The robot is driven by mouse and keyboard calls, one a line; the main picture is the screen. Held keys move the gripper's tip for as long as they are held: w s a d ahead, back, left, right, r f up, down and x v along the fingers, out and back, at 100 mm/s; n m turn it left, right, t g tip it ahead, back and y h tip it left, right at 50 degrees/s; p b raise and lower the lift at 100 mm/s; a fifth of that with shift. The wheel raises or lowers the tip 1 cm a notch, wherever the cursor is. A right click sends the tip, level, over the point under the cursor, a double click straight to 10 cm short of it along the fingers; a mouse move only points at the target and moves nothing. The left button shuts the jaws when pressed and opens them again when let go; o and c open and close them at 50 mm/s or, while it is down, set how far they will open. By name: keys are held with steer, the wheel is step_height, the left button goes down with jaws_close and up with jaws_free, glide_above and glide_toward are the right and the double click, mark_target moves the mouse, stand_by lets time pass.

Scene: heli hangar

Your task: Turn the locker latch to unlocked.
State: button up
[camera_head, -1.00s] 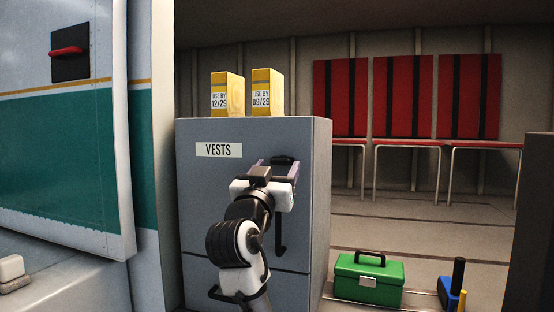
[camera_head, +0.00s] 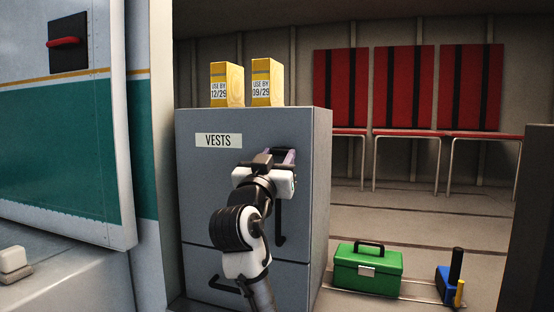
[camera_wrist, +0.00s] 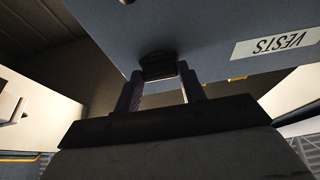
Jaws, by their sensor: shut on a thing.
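The grey locker (camera_head: 205,170) labelled VESTS stands in the middle of the head view. Its dark latch (camera_wrist: 158,66) sits on the upper door, to the right of the label. My gripper (camera_head: 284,157) is at the latch, with its fingers reaching to the door face. In the wrist view, the two fingertips of my gripper (camera_wrist: 159,88) are on either side of the latch, shut on it. My gripper and wrist hide much of the latch in the head view, so I cannot tell which way it points.
A black handle (camera_head: 280,225) hangs below the latch. Two yellow boxes (camera_head: 227,86) (camera_head: 267,83) stand on the locker top. A green toolbox (camera_head: 368,270) and a blue item (camera_head: 446,284) lie on the floor at right. The floor before the red seats is clear.

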steer(key=shift+a+f, duration=0.1)
steer(key=m+g+h+b, duration=0.1)
steer(key=m, duration=0.3)
steer(key=m+g+h+b, duration=0.1)
steer(key=m+h, duration=0.1)
steer(key=m, duration=0.1)
steer(key=m+g+h+b, duration=0.1)
steer(key=m, duration=0.3)
steer(key=shift+w+a+r+m+h, duration=0.1)
steer(key=shift+a+r+m+h, duration=0.1)
steer(key=shift+a+m+h, duration=0.1)
steer(key=m+g, duration=0.1)
steer(key=m, duration=0.1)
steer(key=m+g, duration=0.1)
steer(key=m, duration=0.2)
steer(key=shift+r+m+g+h+p, duration=0.25)
steer(key=shift+m+g+h+p, duration=0.05)
steer(key=shift+g+p, duration=0.1)
steer(key=m+g+p, duration=0.1)
steer(key=m+g, duration=0.1)
steer(key=m, duration=0.3)
steer(key=shift+r+p, duration=0.15)
steer(key=shift+p, duration=0.25)
steer(key=o, duration=1)
steer(key=shift+a, duration=0.1)
